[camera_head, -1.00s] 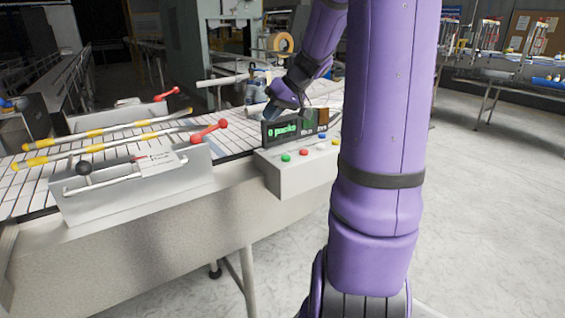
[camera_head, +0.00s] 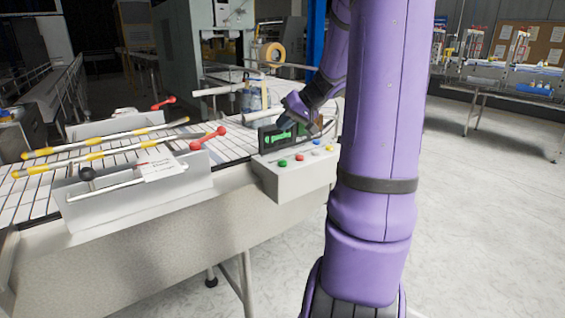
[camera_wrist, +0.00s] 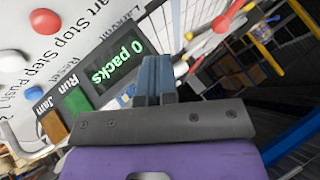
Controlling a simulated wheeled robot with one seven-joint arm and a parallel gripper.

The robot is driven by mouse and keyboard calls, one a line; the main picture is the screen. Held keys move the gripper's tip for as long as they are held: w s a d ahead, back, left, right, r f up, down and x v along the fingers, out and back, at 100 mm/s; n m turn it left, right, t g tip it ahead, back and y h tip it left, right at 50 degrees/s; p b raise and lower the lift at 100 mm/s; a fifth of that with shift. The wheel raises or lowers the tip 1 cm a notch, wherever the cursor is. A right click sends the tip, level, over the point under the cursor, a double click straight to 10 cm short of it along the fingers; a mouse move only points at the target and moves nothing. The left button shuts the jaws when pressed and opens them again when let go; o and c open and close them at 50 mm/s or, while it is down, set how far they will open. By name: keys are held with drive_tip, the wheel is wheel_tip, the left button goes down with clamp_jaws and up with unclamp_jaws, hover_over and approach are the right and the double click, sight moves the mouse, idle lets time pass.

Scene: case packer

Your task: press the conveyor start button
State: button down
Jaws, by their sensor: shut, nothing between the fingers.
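The grey control box (camera_head: 300,181) stands at the conveyor's edge. Its green button (camera_head: 283,163) is leftmost in its row, beside a red button (camera_head: 299,157); blue and yellow buttons sit to the right. Behind the row stands a dark display (camera_head: 265,141). My gripper (camera_head: 287,124) is at the display, above and behind the buttons, partly covering it. In the wrist view my gripper (camera_wrist: 157,75) has its blue-grey fingers together and empty. The display (camera_wrist: 122,62) there reads "0 packs". The red button (camera_wrist: 45,20) shows at upper left; the green button is out of that view.
A red-knobbed lever (camera_head: 208,137) and yellow-ended rails (camera_head: 105,138) lie left of the box on the conveyor (camera_head: 232,147). A grey bracket (camera_head: 140,187) with a black knob stands in front. Open floor (camera_head: 480,220) lies to the right.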

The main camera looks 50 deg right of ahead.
sight(283, 163)
drive_tip(key=shift+f, duration=4)
drive_tip(key=shift+f, duration=0.1)
drive_tip(key=shift+f, duration=0.3)
